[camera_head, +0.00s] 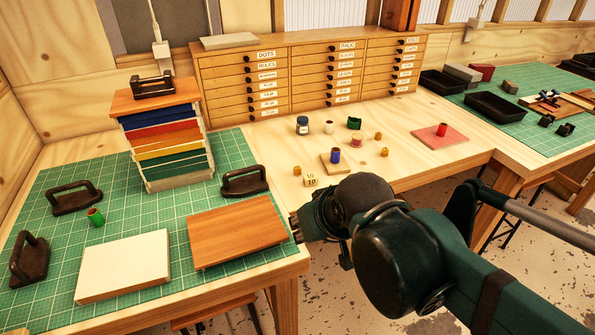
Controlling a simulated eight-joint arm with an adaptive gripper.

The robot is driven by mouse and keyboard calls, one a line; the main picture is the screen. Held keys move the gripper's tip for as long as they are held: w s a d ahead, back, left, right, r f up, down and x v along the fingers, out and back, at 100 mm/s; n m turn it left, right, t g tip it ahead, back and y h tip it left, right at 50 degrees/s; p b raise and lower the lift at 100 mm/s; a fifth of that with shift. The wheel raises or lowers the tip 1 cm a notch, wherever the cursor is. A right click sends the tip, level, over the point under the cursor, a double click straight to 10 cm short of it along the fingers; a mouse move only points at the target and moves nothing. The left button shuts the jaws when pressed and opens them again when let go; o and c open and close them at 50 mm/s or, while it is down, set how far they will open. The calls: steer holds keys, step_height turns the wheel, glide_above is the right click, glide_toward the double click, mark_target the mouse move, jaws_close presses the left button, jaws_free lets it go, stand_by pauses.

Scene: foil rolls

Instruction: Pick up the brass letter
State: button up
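Several small brass-coloured pieces lie on the bare wood of the middle table. One brass piece (297,170) is at the left beside a pale yellow block with dark marks (310,181). Two more, a back brass piece (378,135) and a front brass piece (384,152), are at the right. They are too small to tell which is a letter. My gripper (297,228) is near the table's front edge, left of my dark green arm and in front of these pieces. Its fingers are small and partly hidden, so its opening is unclear. No piece is seen in it.
Foil rolls stand nearby: a blue roll (335,155) on a small wooden block, a green roll (354,123), and a red roll (442,129) on a pink pad. A dark jar (302,125) stands behind. A wooden board (236,232) lies left of my gripper. Labelled drawers (270,75) close off the back.

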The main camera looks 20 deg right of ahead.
steer(key=w+d+r+m+g+h+p, duration=0.25)
steer(key=w+r+m+p, duration=0.4)
steer(key=w+p, duration=0.5)
steer(key=m+g+h+p, duration=0.2)
steer(key=m+g+p, duration=0.1)
steer(key=m+p, duration=0.7)
glide_toward(297, 167)
steer(key=shift+w+d+f+n+p, duration=0.35)
steer(key=shift+n+p, duration=0.15)
steer(key=shift+n, duration=0.25)
steer(key=shift+f+g, duration=0.15)
steer(key=shift+g, duration=0.1)
steer(key=shift+x, duration=1.2)
steer(key=shift+s+x, duration=0.2)
steer(key=shift+x, duration=2.35)
